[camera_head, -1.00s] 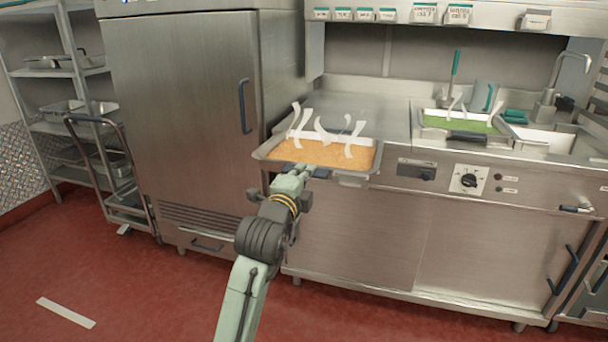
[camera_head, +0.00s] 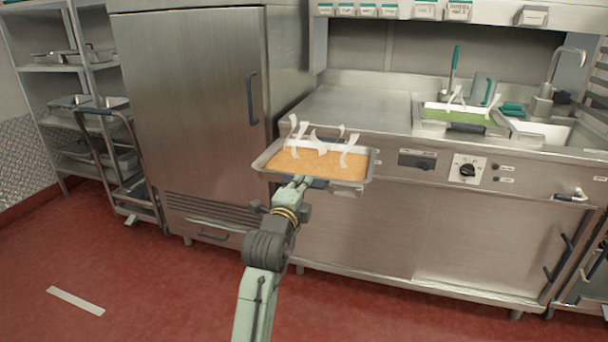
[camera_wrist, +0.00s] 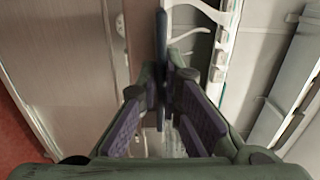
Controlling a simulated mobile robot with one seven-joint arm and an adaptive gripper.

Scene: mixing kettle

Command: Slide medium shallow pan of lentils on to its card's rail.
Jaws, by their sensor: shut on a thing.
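A shallow metal pan of orange lentils (camera_head: 318,162), with pale curling steam strips above it, is held level in front of the counter. My gripper (camera_head: 304,181) is at the pan's near edge, shut on its dark handle. In the wrist view, the fingers (camera_wrist: 163,88) close on the dark handle (camera_wrist: 161,48). Several small cards with teal tops (camera_head: 368,10) line the shelf edge above the counter. Their writing is too small to read. Which card belongs to the lentils cannot be told.
A steel fridge (camera_head: 195,110) stands left of the counter (camera_head: 360,105), whose left top is clear. A pan of green food (camera_head: 458,116) sits on the right, near a sink. A trolley (camera_head: 125,165) and shelving stand left. A rack shows at the right edge. Red floor lies open in front.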

